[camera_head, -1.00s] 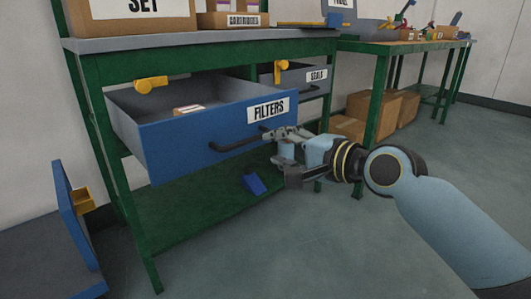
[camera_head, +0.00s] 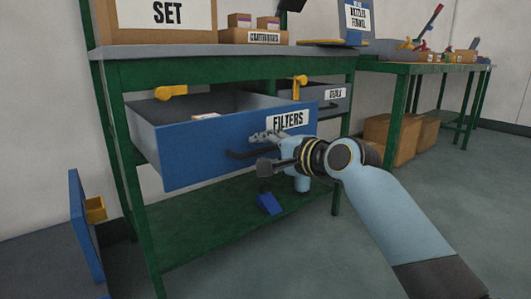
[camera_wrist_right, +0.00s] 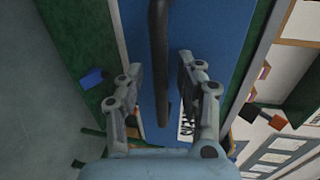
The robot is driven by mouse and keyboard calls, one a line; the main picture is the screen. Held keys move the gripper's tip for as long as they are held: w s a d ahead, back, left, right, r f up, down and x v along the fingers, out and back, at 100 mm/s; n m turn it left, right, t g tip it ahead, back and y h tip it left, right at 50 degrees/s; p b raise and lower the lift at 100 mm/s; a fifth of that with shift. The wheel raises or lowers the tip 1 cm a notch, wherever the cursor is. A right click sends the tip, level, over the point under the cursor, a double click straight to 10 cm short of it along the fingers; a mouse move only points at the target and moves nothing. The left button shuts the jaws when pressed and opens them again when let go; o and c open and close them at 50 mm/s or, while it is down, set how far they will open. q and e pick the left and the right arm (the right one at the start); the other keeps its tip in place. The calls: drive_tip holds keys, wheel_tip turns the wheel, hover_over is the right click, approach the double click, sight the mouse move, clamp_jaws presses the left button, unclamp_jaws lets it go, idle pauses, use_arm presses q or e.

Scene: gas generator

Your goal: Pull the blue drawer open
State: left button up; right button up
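The blue drawer (camera_head: 205,158), labelled FILTERS, stands pulled out from the green workbench, its inside showing. Its dark bar handle (camera_head: 238,155) runs across the front. My right gripper (camera_head: 268,148) is at the right part of the handle. In the right wrist view the handle (camera_wrist_right: 158,45) runs between the two spread fingers of the right gripper (camera_wrist_right: 160,75), with gaps on both sides. The blue drawer front (camera_wrist_right: 210,25) lies behind them. A small box (camera_head: 206,116) lies in the drawer. My left gripper is not in view.
A grey drawer (camera_head: 331,97) sits to the right under the bench top (camera_head: 235,50). A blue block (camera_head: 269,203) lies on the green lower shelf (camera_head: 215,215). A blue panel with a yellow piece (camera_head: 82,225) stands at left.

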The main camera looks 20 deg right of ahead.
clamp_jaws()
idle(0.3)
drive_tip(key=p+v, duration=0.2)
drive_tip(key=shift+s+d, duration=0.1)
drive_tip(key=shift+s, duration=0.2)
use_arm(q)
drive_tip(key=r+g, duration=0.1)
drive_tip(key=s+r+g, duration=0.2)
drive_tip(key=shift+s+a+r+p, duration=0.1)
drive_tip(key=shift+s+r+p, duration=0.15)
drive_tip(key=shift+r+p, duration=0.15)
use_arm(e)
drive_tip(key=shift+s+d+f, duration=0.2)
drive_tip(key=shift+s, duration=0.35)
unclamp_jaws()
